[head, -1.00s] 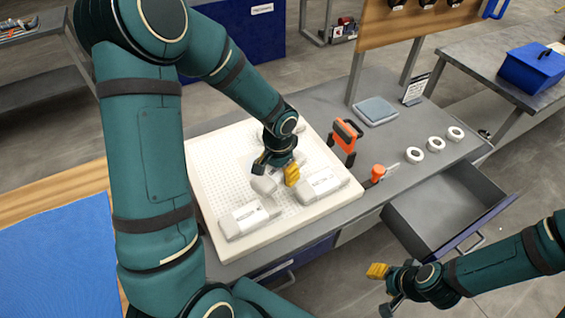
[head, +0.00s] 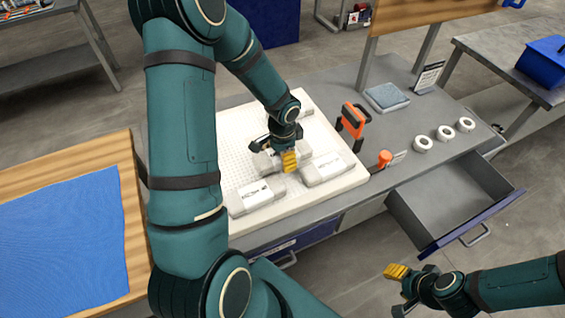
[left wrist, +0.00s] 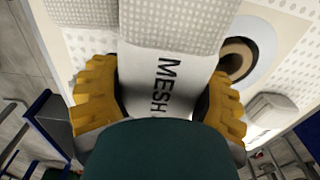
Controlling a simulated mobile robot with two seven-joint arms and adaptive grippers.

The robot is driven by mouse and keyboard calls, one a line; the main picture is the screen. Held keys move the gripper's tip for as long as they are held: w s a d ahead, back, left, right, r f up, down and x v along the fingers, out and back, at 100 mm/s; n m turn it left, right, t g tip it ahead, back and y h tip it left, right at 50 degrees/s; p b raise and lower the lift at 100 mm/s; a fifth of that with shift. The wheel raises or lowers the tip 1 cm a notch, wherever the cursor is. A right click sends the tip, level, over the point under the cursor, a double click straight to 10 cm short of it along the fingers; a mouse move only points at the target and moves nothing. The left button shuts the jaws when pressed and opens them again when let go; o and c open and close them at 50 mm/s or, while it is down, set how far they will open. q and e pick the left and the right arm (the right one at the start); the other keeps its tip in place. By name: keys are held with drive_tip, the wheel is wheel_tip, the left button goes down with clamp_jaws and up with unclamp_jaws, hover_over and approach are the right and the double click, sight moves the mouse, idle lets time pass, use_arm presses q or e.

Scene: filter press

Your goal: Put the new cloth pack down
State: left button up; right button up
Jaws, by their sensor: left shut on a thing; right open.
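My left gripper (head: 275,160) is shut on a pale cloth pack (left wrist: 165,75) over the white perforated plate (head: 222,150). In the left wrist view, MESH is printed on this pack between the yellow fingers. The arm and fingers hide part of it in the head view, and I cannot tell whether it touches the plate. Two similar packs lie on the plate, one at the front left (head: 257,195) and one at the right (head: 327,169). My right gripper (head: 396,288) is open and empty, in front of the open drawer.
An orange-and-black tool (head: 352,121), an orange-handled scraper (head: 385,158), several white rings (head: 445,133) and a folded grey-blue cloth (head: 386,96) lie right of the plate. The open drawer (head: 450,200) juts out at the front. A blue sheet (head: 65,240) covers the wooden table at left.

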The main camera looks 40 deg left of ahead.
use_arm(q)
wheel_tip(320, 180, down, 3)
drive_tip(key=shift+f, duration=0.15)
drive_tip(key=shift+f+b, duration=0.1)
drive_tip(key=shift+b, duration=0.3)
drive_tip(key=o, duration=1.3)
drive_tip(key=shift+c, duration=0.2)
